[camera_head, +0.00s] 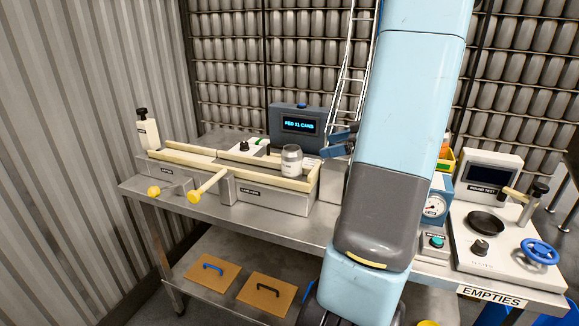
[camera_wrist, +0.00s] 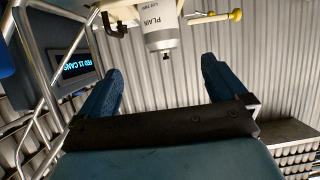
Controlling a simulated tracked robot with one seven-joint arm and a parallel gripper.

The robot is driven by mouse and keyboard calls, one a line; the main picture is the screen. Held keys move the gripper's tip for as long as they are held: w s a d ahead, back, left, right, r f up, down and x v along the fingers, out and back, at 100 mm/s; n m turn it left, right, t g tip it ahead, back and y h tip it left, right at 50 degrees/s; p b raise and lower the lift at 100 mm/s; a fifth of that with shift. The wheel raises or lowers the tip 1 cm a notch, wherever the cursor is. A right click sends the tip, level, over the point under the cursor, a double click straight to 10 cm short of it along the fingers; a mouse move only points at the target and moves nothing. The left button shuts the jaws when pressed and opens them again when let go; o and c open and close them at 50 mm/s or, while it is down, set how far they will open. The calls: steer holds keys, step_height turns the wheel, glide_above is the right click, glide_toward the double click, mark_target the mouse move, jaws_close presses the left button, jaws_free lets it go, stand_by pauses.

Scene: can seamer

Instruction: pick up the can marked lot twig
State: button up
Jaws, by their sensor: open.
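A pale can with a silver upper band (camera_head: 291,162) stands upright on the cream-railed track at its right end. In the wrist view the can (camera_wrist: 161,36) shows upside down at the top middle, with the word PLAIN and a smaller line beneath that looks like LOT TWIG. My gripper (camera_head: 338,145) is open, just right of the can in the head view and partly hidden by my arm. In the wrist view my open gripper's blue fingers (camera_wrist: 162,78) are spread on either side, with the can beyond their tips and apart from them.
The track (camera_head: 235,164) has yellow knobs at its front. A display box (camera_head: 301,122) reading FED 11 CANS stands behind the can. A dial gauge (camera_head: 434,205) and a seamer with a blue handwheel (camera_head: 539,254) are right of my arm.

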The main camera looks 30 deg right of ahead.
mark_target(292, 154)
steer(key=x, duration=0.7)
steer(key=shift+a+f, duration=0.1)
steer(key=shift+a, duration=0.1)
steer(key=shift+r+x, duration=0.1)
steer(key=shift+x, duration=1.5)
steer(key=shift+r+x, duration=0.15)
steer(key=shift+x, duration=1.4)
steer(key=shift+w, duration=0.1)
steer(key=c, duration=1)
